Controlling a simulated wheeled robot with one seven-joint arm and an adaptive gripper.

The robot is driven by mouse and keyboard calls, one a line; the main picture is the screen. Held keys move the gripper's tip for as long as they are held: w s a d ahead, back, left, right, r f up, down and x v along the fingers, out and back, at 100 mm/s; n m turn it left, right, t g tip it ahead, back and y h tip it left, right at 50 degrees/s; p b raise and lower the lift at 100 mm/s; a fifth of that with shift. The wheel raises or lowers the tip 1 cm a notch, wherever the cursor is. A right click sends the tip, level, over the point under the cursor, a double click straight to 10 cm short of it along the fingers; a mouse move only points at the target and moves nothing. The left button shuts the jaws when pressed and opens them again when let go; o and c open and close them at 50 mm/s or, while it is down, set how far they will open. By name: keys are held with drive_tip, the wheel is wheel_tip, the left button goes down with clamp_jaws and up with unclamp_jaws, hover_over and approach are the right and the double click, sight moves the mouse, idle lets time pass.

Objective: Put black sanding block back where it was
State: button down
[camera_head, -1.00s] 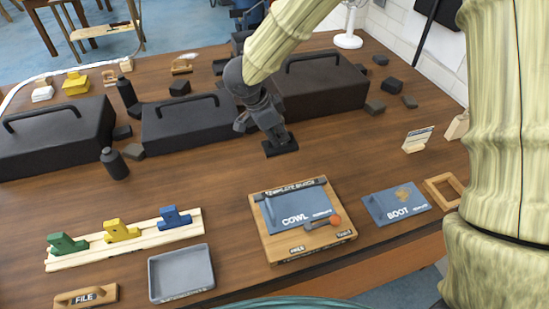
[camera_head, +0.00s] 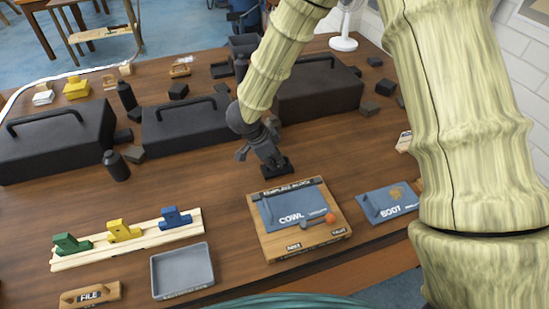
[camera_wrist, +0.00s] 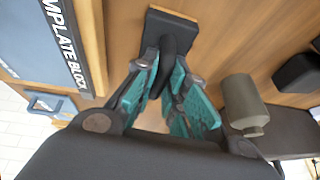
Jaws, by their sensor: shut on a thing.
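The black sanding block (camera_head: 277,167) is a flat dark base with an upright grip. My gripper (camera_head: 266,156) is shut on that grip, and the base is below the fingers. The block is just behind the wooden template board (camera_head: 263,243) marked "COWL". In the wrist view the block (camera_wrist: 156,28) shows between the teal finger pads of my gripper (camera_wrist: 168,62), with the board's edge (camera_wrist: 92,50) to its left. I cannot tell whether its base touches the table. Green (camera_head: 71,244), yellow (camera_head: 123,231) and blue (camera_head: 176,217) blocks stand on a pale wooden rack (camera_head: 75,262).
A grey tray (camera_head: 182,272) and a "FILE" block (camera_head: 90,296) lie at the front left. A blue "BOOT" plate (camera_head: 388,203) is right of the board. Black cases (camera_head: 187,125) and a dark bottle (camera_head: 117,167) stand behind. Tabletop between rack and cases is clear.

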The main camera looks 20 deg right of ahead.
drive_tip(key=shift+s, duration=0.15)
drive_tip(key=c, duration=1.5)
unclamp_jaws()
drive_tip(key=shift+o, duration=0.2)
drive_tip(key=shift+a+r, duration=0.15)
drive_tip(key=shift+r, duration=0.3)
drive_tip(key=b+v, duration=0.2)
drive_tip(key=v, duration=0.9)
drive_tip(key=shift+r, duration=0.1)
